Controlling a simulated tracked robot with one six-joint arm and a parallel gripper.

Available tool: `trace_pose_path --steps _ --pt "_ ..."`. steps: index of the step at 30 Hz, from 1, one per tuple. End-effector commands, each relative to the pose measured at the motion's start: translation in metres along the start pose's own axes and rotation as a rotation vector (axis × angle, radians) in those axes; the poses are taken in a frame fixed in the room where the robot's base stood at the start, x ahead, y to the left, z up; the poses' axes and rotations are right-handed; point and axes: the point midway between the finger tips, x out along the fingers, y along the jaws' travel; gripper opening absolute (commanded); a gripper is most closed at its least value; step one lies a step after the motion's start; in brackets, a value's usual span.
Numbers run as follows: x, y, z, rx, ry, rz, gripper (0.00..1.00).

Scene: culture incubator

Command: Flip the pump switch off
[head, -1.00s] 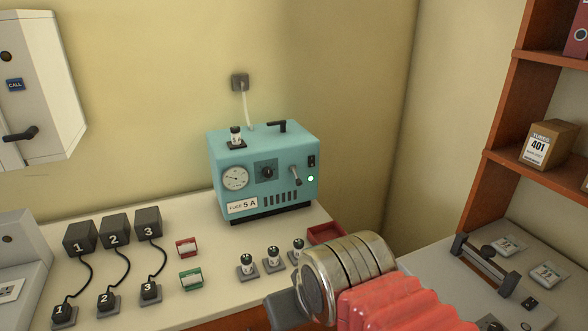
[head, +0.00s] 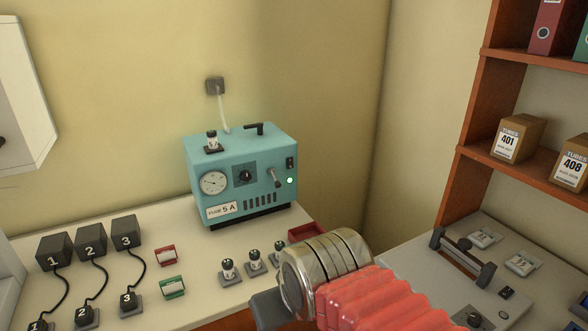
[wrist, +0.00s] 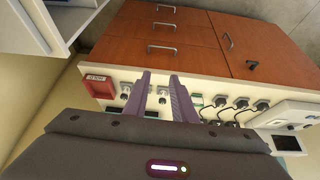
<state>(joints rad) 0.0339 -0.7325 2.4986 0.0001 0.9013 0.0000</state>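The teal pump box (head: 241,181) stands at the back of the bench in the head view. A small black switch (head: 290,163) is on the right of its front, above a lit green lamp (head: 290,181). A grey lever (head: 276,178) sits left of the lamp. The switch's position is too small to tell. In the wrist view my gripper (wrist: 159,76) has its two purple fingers apart with nothing held between them. In the head view its dark body shows low in front of the bench, well short of the pump; its fingertips are hidden there.
Several small vials on bases (head: 255,260) and a red tray (head: 305,232) lie between my arm and the pump. Black blocks (head: 91,241) with cables stand left. A shelf (head: 475,150) with boxes is at right.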

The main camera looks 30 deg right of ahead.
Motion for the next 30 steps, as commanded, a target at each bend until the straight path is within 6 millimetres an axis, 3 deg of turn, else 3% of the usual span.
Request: trace_pose_path --steps 10,19,30 --pt "0.037 0.039 0.006 0.105 -0.139 0.062 0.00" --pt "0.069 0.089 -0.009 0.182 -0.168 0.147 0.00" --pt "0.111 0.163 -0.044 0.353 -0.085 0.263 0.00"
